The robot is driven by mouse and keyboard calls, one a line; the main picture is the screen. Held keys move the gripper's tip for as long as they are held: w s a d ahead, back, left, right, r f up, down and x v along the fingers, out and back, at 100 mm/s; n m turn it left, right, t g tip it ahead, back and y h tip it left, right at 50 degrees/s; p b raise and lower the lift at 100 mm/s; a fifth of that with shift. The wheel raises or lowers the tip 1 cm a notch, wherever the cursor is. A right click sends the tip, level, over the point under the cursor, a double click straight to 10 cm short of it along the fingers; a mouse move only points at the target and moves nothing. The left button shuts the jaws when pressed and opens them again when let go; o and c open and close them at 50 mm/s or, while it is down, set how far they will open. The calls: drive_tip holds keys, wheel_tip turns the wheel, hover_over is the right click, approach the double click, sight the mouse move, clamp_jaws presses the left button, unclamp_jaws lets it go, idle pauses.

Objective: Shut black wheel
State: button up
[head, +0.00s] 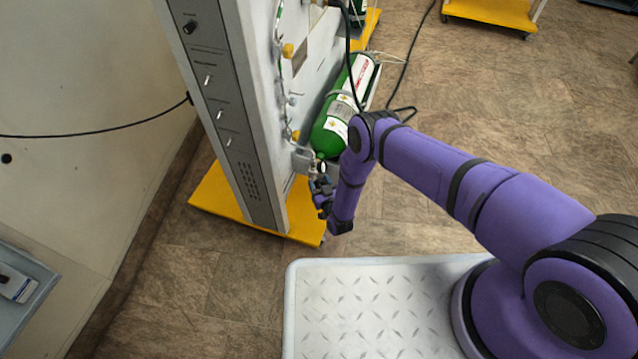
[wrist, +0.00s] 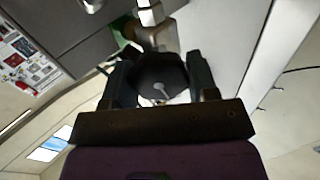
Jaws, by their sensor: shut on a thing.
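The black wheel (wrist: 158,76) shows in the wrist view as a dark, many-sided knob with a pale stem at its middle. My gripper (wrist: 160,82) has one finger on each side of the wheel and is shut on it. In the head view my gripper (head: 322,188) is at the lower end of the trainer panel, by the neck of the green oxygen cylinder (head: 337,118). The wheel is too small and too covered by my gripper to make out there. A metal valve fitting (wrist: 156,32) stands just beyond the wheel in the wrist view.
The grey trainer cabinet (head: 228,110) stands on a yellow base (head: 215,203) close to my gripper. A black hose (head: 349,60) hangs by the cylinder. Brown floor (head: 480,110) is open to the right. A blue-grey tray (head: 22,290) is at the lower left.

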drive_tip(key=shift+d+f+m, duration=0.1)
drive_tip(key=shift+m, duration=1)
drive_tip(key=o, duration=0.9)
drive_tip(key=shift+s, duration=0.1)
drive_tip(key=v, duration=1)
drive_tip(key=shift+s+d, duration=0.1)
drive_tip(key=shift+s, duration=0.15)
